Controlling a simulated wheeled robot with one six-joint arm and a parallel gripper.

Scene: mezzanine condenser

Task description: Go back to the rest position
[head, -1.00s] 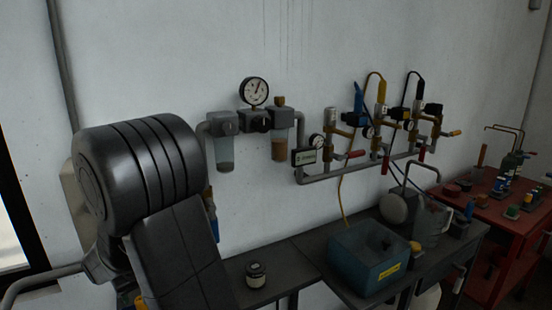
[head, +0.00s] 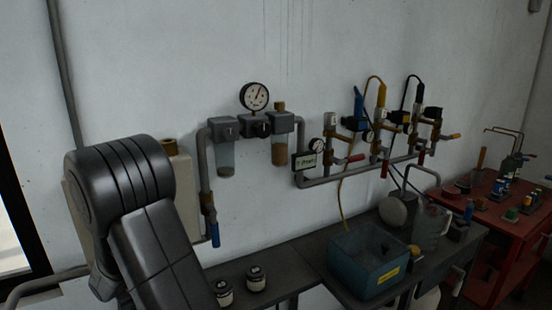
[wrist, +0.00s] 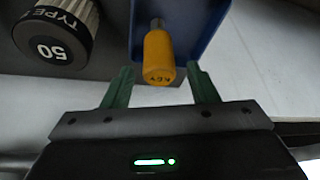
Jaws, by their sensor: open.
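My gripper (wrist: 159,68) shows in the wrist view with its two green fingers apart and nothing clearly held. A yellow cylinder marked KEY (wrist: 158,58) lies in line with the gap between the fingertips, over a blue surface (wrist: 195,25). I cannot tell whether a finger touches it. In the head view my dark arm fills the lower left, and the gripper is hidden.
A jar marked 50 (wrist: 57,32) is left of the fingers. Two small jars (head: 256,279) stand on the dark bench (head: 292,262). A blue bin (head: 368,268) and red cart (head: 505,227) are right. Regulators and pipes (head: 345,177) line the wall.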

